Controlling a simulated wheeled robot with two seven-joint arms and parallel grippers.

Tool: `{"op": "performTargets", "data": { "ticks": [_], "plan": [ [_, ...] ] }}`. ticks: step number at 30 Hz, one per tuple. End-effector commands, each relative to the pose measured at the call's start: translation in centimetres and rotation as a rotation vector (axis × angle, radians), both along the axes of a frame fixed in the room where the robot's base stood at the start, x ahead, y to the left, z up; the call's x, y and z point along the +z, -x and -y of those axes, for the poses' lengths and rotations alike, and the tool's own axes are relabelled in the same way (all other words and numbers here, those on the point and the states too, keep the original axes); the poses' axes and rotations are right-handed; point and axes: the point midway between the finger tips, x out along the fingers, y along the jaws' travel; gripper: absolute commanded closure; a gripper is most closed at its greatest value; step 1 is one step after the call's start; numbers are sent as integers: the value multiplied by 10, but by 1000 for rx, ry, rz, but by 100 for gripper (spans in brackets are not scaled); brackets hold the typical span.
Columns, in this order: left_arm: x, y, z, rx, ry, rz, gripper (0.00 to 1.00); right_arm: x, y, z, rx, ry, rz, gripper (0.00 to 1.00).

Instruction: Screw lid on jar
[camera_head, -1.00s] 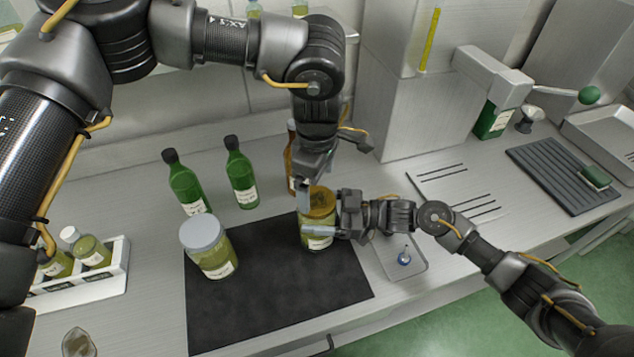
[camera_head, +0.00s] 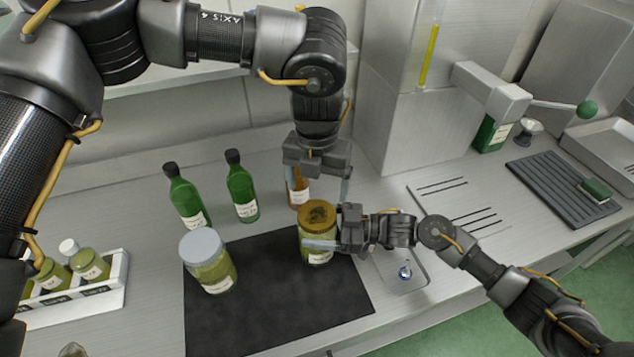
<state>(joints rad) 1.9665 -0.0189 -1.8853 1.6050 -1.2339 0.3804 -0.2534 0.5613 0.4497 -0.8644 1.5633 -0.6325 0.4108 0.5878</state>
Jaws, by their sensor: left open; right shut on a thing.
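A jar (camera_head: 316,249) with a white label and green-yellow contents stands upright on the black mat (camera_head: 262,313). A gold-brown lid (camera_head: 318,214) sits on top of its mouth; I cannot tell how tight it is. My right gripper (camera_head: 325,243) comes in from the right and is shut on the jar's body. My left gripper (camera_head: 318,190) is open, pointing down just above and behind the lid, with its fingers spread to either side. A second jar (camera_head: 214,273) with a grey-white lid (camera_head: 201,246) stands on the mat's left part.
Two green bottles (camera_head: 187,199) (camera_head: 241,189) and an amber bottle (camera_head: 298,188) stand behind the mat. A white rack (camera_head: 108,290) with small jars is at the left. A small tray (camera_head: 408,277) lies right of the mat, under my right arm. The mat's front is clear.

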Motion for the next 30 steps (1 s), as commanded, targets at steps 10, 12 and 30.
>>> {"op": "performTargets", "data": {
  "ticks": [10,12,30],
  "plan": [
    [0,1,0,232,-1,-5,14,0,0,0,0,0,0,87],
    [0,1,0,235,-1,-5,14,0,0,0,0,0,0,87],
    [-43,1,-1,231,-2,-8,14,0,0,0,0,0,0,87]
  ]
}}
